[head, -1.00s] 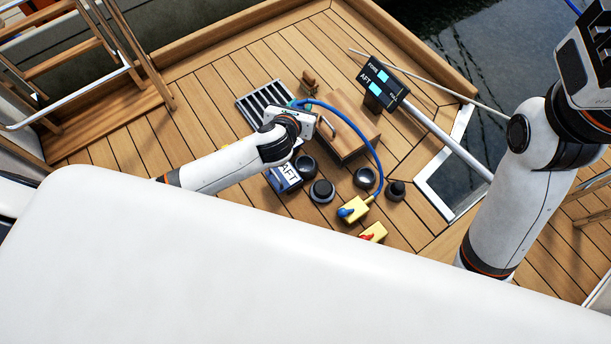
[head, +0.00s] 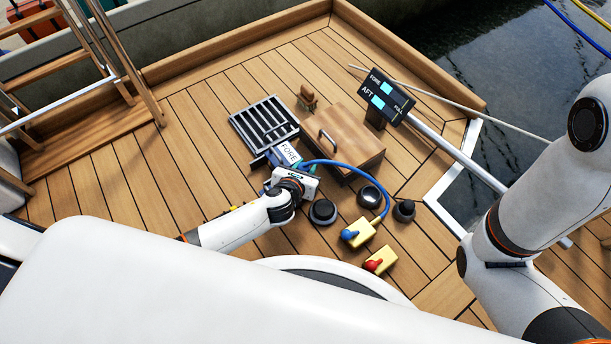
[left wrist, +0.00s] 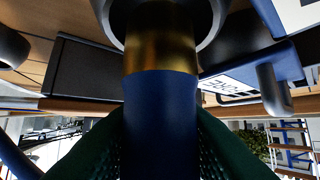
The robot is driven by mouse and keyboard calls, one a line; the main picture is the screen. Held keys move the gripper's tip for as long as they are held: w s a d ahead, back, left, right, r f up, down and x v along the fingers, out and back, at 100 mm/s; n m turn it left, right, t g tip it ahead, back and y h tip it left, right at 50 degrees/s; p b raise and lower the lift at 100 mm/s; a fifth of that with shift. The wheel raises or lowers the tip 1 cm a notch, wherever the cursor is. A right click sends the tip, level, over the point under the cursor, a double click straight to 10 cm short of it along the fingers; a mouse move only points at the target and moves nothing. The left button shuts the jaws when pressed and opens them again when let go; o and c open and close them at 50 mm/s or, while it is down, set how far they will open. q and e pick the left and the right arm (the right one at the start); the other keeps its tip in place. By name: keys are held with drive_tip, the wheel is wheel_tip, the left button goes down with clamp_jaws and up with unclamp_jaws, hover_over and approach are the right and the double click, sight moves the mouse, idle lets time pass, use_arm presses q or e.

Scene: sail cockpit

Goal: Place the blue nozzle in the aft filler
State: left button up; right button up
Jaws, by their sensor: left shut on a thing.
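My left gripper (head: 299,172) is shut on the blue nozzle (left wrist: 160,120), a dark blue cylinder with a brass end. In the left wrist view the brass end overlaps a dark opening with a grey rim (left wrist: 211,25); I cannot tell whether it is inside. A blue hose (head: 352,166) runs from the gripper to a yellow box with a blue knob (head: 359,234). The white FORE label (head: 289,154) shows just beyond the gripper in the head view. The AFT label and the aft filler are hidden there behind my gripper. My right gripper is out of view.
Several black round deck fittings (head: 322,212) stand right of the gripper. A wooden box with a handle (head: 345,148), a dark grating (head: 264,122) and a FORE/AFT gauge sign (head: 386,97) are beyond. A yellow box with a red knob (head: 380,261) is nearer. Open planks lie left.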

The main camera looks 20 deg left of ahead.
use_arm(q)
wheel_tip(320, 180, down, 3)
drive_tip(key=shift+r+b, duration=0.1)
drive_tip(key=shift+b, duration=0.8)
drive_tip(key=shift+r, duration=0.1)
